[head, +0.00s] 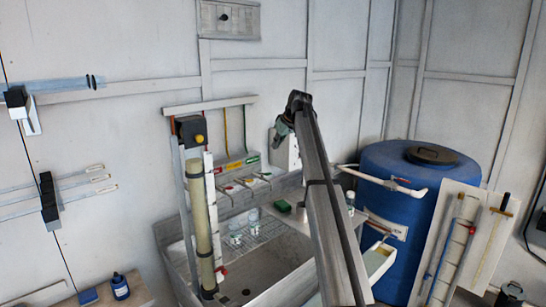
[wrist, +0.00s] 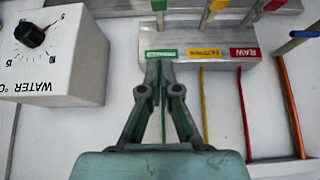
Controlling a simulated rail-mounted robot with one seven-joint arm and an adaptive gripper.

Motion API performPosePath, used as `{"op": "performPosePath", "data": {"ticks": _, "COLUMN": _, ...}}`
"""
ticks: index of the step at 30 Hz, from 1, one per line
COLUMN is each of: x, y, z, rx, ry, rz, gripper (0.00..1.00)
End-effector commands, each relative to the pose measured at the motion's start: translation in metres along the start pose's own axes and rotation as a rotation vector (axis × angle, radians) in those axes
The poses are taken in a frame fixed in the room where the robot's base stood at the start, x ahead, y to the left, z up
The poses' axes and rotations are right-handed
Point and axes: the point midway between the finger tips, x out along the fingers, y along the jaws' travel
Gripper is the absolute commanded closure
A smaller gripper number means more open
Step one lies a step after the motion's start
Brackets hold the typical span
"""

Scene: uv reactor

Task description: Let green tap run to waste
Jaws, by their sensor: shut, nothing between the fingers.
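The green tap (wrist: 159,6) is at the top of the wrist view, its green handle partly cut off by the picture edge. It stems from a grey block (wrist: 222,66) that bears green, yellow and red labels. The green label (wrist: 161,54) lies just beyond my fingertips. My gripper (wrist: 160,66) is shut and empty in front of the block, apart from the tap handle. Whether the fingertips touch the block cannot be told. In the head view my gripper (head: 281,133) is small, beside the white control box; the taps stand over the sink (head: 262,270).
The yellow tap (wrist: 217,5) and red tap (wrist: 273,5) stand right of the green one. A white box with a black dial (wrist: 50,52) is close on the left. Coloured wires run along the wall. A blue barrel (head: 385,205) stands right of the sink.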

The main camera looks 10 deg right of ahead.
Motion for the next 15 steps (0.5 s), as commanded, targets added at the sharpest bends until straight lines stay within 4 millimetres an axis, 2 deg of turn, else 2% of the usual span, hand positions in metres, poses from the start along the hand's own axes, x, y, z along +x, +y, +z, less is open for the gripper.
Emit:
{"op": "performPosePath", "data": {"ticks": 5, "x": 0.022, "y": -0.001, "z": -0.001, "rx": 0.000, "ry": -0.002, "rz": -0.001, "gripper": 1.00}}
{"op": "performPosePath", "data": {"ticks": 15, "x": 0.087, "y": 0.000, "z": -0.001, "rx": 0.000, "ry": -0.002, "rz": -0.001, "gripper": 1.00}}
